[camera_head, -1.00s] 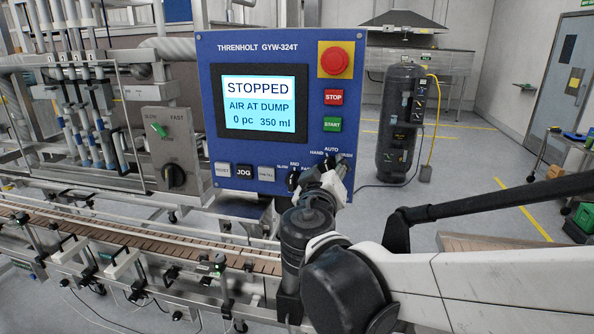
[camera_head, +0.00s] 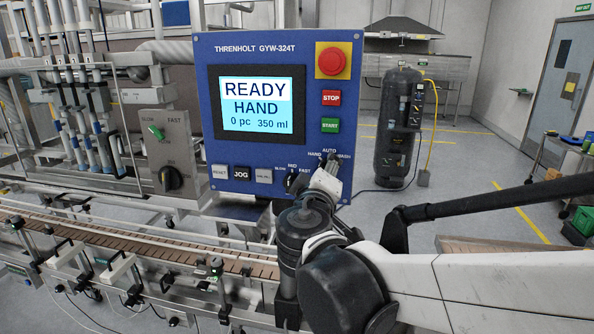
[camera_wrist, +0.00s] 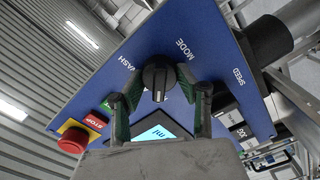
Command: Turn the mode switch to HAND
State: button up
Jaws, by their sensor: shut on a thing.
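The black mode switch (camera_wrist: 158,76) sits on the blue control panel (camera_head: 230,52), under the AUTO label, with HAND to its left and WASH to its right. The panel's screen (camera_head: 258,105) reads READY, HAND, 0 pc, 350 ml. My gripper (camera_wrist: 158,82) is shut on the mode switch, with a green-lined finger on either side of the knob. In the head view my gripper (camera_head: 329,168) covers most of the knob, so its pointer direction is hard to read there.
The speed knob (camera_head: 293,181) is close to the left of my gripper. The START button (camera_head: 330,125), STOP button (camera_head: 331,98) and red emergency button (camera_head: 333,61) are above. The JOG button (camera_head: 241,173) is further left. A conveyor (camera_head: 190,246) runs below the panel.

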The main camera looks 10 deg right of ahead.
jog(key=o, duration=1.2)
jog(key=shift+c, duration=0.2)
jog(key=v, duration=1.2)
jog(key=s+d+f+m+g+y+b, duration=0.1)
jog(key=s+d+f+m+g+b, duration=0.2)
jog(key=f, duration=0.4)
jog(key=d+f+g+b, duration=0.1)
jog(key=d+f+g, duration=0.25)
jog(key=f, duration=0.25)
jog(key=s+a+f+m+g+y+b, duration=0.1)
jog(key=s+f+y+b, duration=0.4)
jog(key=f, duration=0.7)
jog(key=s+m+g+y, duration=0.1)
jog(key=s+m, duration=0.1)
jog(key=shift+f+m+g+y, duration=0.25)
jog(key=shift+m+g+y, duration=0.05)
jog(key=shift+m+g, duration=0.1)
